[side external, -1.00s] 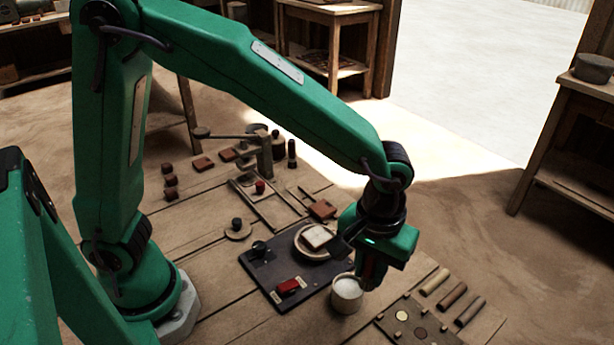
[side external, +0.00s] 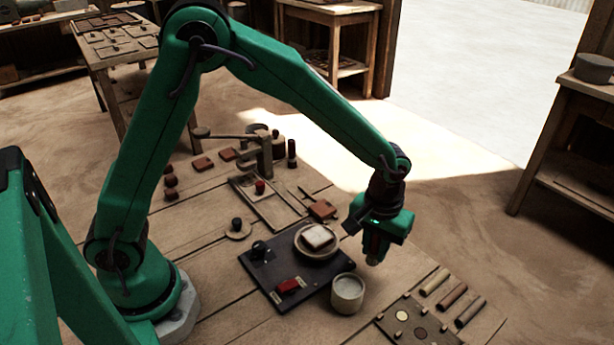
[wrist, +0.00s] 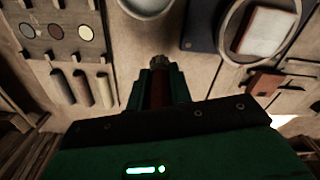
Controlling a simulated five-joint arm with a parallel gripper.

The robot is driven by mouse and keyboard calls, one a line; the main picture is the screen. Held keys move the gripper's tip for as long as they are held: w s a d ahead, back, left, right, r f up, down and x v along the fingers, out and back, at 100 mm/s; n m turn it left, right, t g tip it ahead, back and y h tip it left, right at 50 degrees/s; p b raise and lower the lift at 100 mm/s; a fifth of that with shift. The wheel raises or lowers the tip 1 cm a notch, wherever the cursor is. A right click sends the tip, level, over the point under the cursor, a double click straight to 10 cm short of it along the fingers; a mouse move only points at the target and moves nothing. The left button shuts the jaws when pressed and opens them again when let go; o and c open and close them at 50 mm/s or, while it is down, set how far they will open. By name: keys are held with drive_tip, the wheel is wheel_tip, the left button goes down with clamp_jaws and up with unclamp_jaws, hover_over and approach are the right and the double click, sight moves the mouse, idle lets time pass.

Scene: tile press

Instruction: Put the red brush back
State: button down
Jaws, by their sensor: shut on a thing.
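My gripper (side external: 376,240) is shut on the red brush (wrist: 158,90). In the wrist view its dark red handle sits between my jaws (wrist: 160,78) and a greyish tip sticks out beyond them. In the side view the brush's tip (side external: 373,261) points down in the air, above and to the right of a pale cup (side external: 347,294). The brush is clear of the cup. The cup also shows at the top of the wrist view (wrist: 146,6). The upper part of the brush is hidden by my gripper.
A dark panel with coloured discs and pegs (side external: 405,322) lies at the front right, beside three coloured sticks (side external: 452,296). A dark board (side external: 268,268) carries a round dish with a pale tile (side external: 318,236) and a red block (side external: 288,286). A wooden press stands behind.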

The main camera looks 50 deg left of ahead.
sight(373, 260)
drive_tip(key=shift+f, duration=1.95)
drive_tip(key=shift+f, duration=0.2)
drive_tip(key=c, duration=1.3)
unclamp_jaws()
drive_tip(key=shift+r, duration=0.1)
wheel_tip(373, 260, up, 12)
drive_tip(key=shift+r, duration=0.1)
